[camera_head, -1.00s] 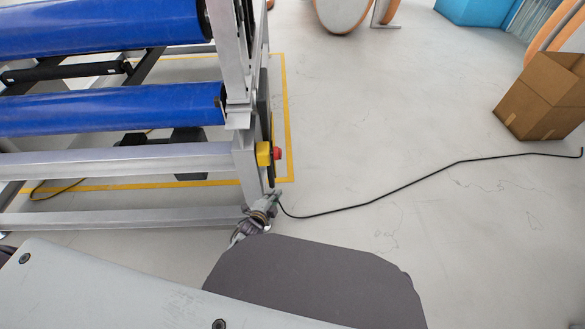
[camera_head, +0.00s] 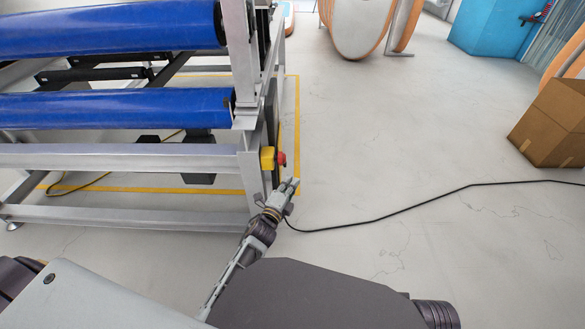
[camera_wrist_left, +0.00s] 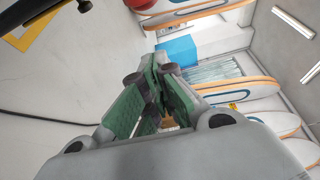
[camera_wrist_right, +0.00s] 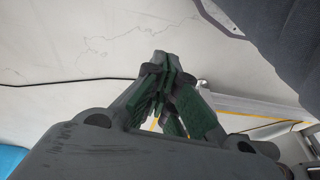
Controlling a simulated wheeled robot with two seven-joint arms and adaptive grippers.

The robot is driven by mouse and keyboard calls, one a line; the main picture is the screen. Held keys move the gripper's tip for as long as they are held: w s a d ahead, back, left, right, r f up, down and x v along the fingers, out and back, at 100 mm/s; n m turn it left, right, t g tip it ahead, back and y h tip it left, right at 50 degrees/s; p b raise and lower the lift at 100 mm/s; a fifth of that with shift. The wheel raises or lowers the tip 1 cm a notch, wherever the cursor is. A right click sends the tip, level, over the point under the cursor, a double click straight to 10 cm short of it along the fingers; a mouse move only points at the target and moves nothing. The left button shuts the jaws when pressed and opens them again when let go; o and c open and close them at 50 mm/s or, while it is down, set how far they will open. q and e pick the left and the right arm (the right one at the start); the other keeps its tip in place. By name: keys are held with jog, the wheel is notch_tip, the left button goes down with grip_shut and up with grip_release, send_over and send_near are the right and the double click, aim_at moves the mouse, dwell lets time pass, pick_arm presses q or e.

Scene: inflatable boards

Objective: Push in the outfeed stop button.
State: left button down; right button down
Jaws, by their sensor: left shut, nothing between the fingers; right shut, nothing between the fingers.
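The outfeed stop button (camera_head: 282,159) is a small red knob on a yellow box (camera_head: 267,159), fixed to the right-hand leg of the roller frame in the head view. My left gripper (camera_head: 292,184) is shut and empty, just below and slightly right of the button in the picture. A small gap shows between its tips and the knob, though depth is hard to judge. Its shut fingers also show in the left wrist view (camera_wrist_left: 152,72), where I cannot make out the button. My right gripper (camera_wrist_right: 162,72) is shut and empty in the right wrist view; it is not seen in the head view.
The roller frame (camera_head: 120,157) with blue rollers (camera_head: 110,110) fills the left side. A black cable (camera_head: 400,209) crosses the floor to the right. A cardboard box (camera_head: 555,125) stands at the far right. The floor right of the frame is otherwise clear.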

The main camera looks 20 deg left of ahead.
aim_at(285, 158)
pick_arm(q)
jog(key=shift+w, duration=0.15)
